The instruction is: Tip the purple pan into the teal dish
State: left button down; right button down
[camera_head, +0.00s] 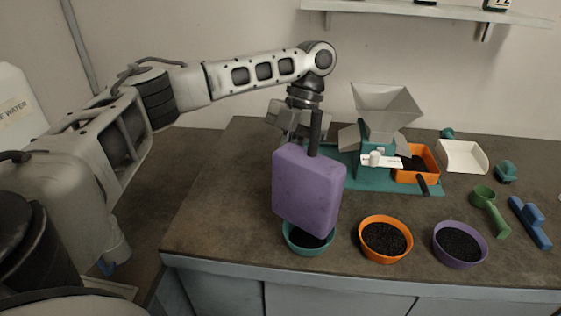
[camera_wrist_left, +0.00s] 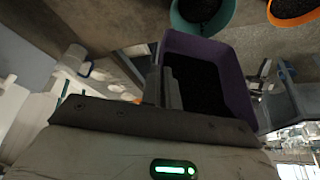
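The purple pan (camera_head: 308,190) is tipped steeply over the teal dish (camera_head: 288,245), with its flat underside towards the head camera. My left gripper (camera_head: 315,132) is shut on the pan at its upper end. In the left wrist view, the pan (camera_wrist_left: 236,82) shows black grains inside, beside my left gripper's fingers (camera_wrist_left: 163,85). The teal dish (camera_wrist_left: 203,27) also shows there, and dark grains lie in it. The pan hides part of the dish in the head view, and I cannot tell whether they touch. My right gripper is in neither view.
An orange dish (camera_head: 385,257) and a purple dish (camera_head: 486,245), both with black grains, stand to the right. Behind are a hopper machine (camera_head: 385,104), an orange tray (camera_head: 430,154) and a white tray (camera_head: 462,171). A green scoop (camera_head: 497,222) and blue tool (camera_head: 533,222) lie far right.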

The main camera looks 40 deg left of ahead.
pick_arm(q)
jog(key=w+g, duration=0.1)
jog(key=w+f+g, duration=0.1)
jog(key=g, duration=0.1)
jog(key=shift+w, duration=0.3)
jog(key=shift+w+r, duration=0.15)
dwell(1.1)
jog(key=shift+s+r+t, duration=0.25)
jog(key=shift+s+t, duration=0.35)
jog(key=shift+t, duration=0.05)
jog(key=shift+s+r+t, duration=0.25)
jog(key=shift+s+t, duration=0.35)
jog(key=shift+s, duration=0.05)
jog(key=shift+s+r+t, duration=0.25)
jog(key=shift+s+t, duration=0.35)
jog(key=shift+t, duration=0.05)
